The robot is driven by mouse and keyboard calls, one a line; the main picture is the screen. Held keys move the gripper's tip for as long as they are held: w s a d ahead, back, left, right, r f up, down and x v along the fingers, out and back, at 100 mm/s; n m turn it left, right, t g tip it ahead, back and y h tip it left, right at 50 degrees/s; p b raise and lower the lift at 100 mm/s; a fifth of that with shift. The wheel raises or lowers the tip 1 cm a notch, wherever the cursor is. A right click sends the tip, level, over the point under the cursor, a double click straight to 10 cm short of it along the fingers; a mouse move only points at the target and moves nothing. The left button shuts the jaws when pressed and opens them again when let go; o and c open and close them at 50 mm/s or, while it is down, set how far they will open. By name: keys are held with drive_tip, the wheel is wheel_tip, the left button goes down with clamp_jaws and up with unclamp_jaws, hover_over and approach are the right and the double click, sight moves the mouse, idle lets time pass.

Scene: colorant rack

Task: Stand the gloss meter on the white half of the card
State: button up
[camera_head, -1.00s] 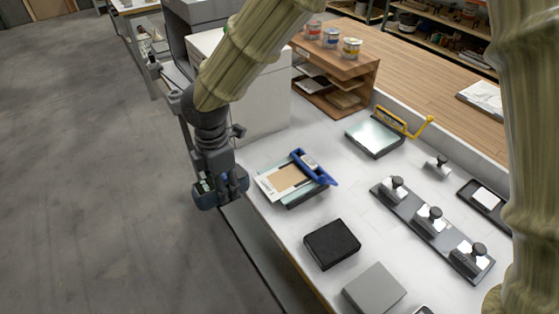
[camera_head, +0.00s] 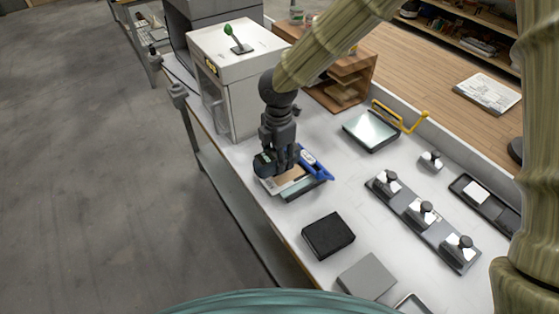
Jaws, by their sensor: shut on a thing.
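My gripper (camera_head: 280,163) is shut on the gloss meter (camera_head: 263,165), a dark blue-grey block with a small greenish patch on top. The meter is upright, partly hidden by my fingers. It is over the far left part of the card (camera_head: 289,178); I cannot tell whether it touches it. The card shows a tan area and a pale edge, and lies on a glassy plate with a blue frame tool (camera_head: 318,165) at its right. Much of the card's white part is hidden behind the meter and gripper.
A black block (camera_head: 328,235) and a grey block (camera_head: 366,277) lie nearer on the white bench. A rack with several knobbed metal pieces (camera_head: 422,214) is to the right. A white cabinet (camera_head: 240,85) and a wooden shelf (camera_head: 345,85) stand behind. Bench between is clear.

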drive_tip(key=shift+d+f+p, duration=0.1)
drive_tip(key=shift+f+p, duration=0.7)
drive_tip(key=shift+f, duration=0.9)
drive_tip(key=shift+f, duration=0.15)
drive_tip(key=o, duration=1.3)
wheel_tip(320, 180, up, 12)
drive_tip(key=b, duration=0.2)
drive_tip(key=shift+b, duration=0.4)
